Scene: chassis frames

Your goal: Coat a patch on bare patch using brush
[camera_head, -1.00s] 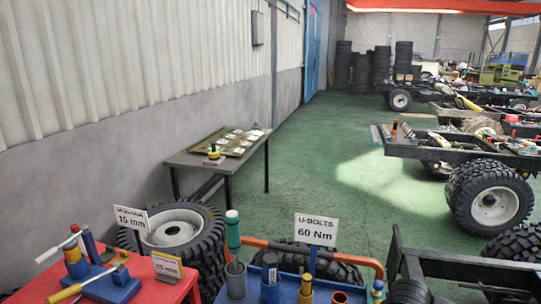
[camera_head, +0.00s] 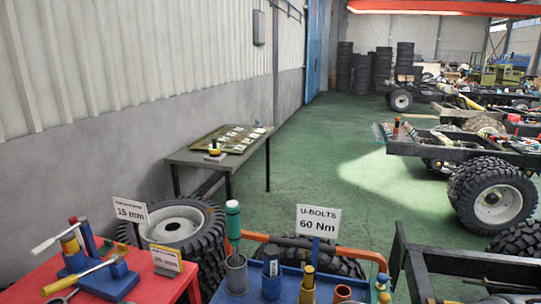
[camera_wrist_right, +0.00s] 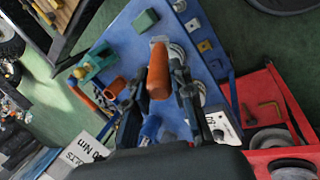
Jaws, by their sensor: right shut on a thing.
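My right gripper (camera_wrist_right: 160,84) is in the right wrist view, its two dark fingers on either side of an orange-brown rounded handle (camera_wrist_right: 158,70). It is shut on this handle, which is over the blue bench top. A pale part shows at the handle's far end; I cannot tell whether bristles are there. No bare patch can be made out for certain in either view. Neither of my grippers shows in the head view.
A blue bench (camera_head: 235,293) with upright tools and a "U-BOLTS 60 Nm" sign (camera_head: 318,220) is at the front. A red bench (camera_head: 150,290) stands to its left. A grey table (camera_head: 190,157) stands by the wall. Green floor (camera_head: 330,125) is clear beyond.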

